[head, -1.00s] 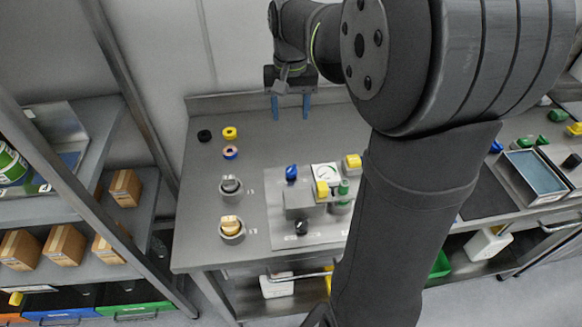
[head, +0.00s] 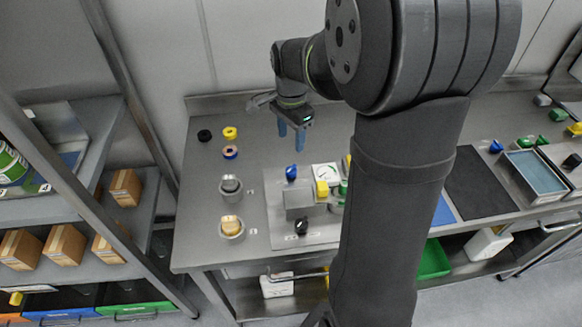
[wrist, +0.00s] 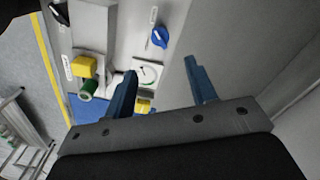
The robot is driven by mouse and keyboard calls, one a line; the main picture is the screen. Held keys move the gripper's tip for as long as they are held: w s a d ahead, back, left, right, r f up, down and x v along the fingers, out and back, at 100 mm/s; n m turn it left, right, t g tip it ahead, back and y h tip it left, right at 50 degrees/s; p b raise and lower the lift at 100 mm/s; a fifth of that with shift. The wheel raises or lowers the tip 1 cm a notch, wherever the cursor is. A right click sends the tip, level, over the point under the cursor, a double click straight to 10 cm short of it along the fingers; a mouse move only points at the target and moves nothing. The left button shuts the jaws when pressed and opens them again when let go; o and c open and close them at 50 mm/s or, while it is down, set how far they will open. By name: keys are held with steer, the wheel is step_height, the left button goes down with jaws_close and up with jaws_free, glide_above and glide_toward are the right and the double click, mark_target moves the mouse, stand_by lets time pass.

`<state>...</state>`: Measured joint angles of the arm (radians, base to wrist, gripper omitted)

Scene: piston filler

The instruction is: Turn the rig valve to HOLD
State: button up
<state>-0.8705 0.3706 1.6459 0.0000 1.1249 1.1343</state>
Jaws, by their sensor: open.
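The rig is a pale plate (head: 277,238) on the bench carrying a grey block (head: 298,203), a white dial gauge (head: 325,171), yellow and green parts, a blue knob (head: 291,172) and a black knob (head: 301,225). Small labels sit by the knobs; their words are too small to read, so I cannot tell which knob is the valve. My gripper (head: 291,138) is open and empty, pointing down above and behind the blue knob, apart from it. In the wrist view the blue knob (wrist: 160,36) and gauge (wrist: 147,74) lie beyond the fingertips (wrist: 160,70); the black knob (wrist: 58,13) is at the top-left.
Left of the plate, two round holders carry a grey part (head: 230,185) and a tan part (head: 231,226). My arm hides the plate's right part. A tray (head: 536,173) stands at the far right.

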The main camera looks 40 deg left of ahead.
mark_target(291, 170)
step_height(291, 170, down, 12)
steer(key=shift+f, duration=0.2)
steer(key=c, duration=1)
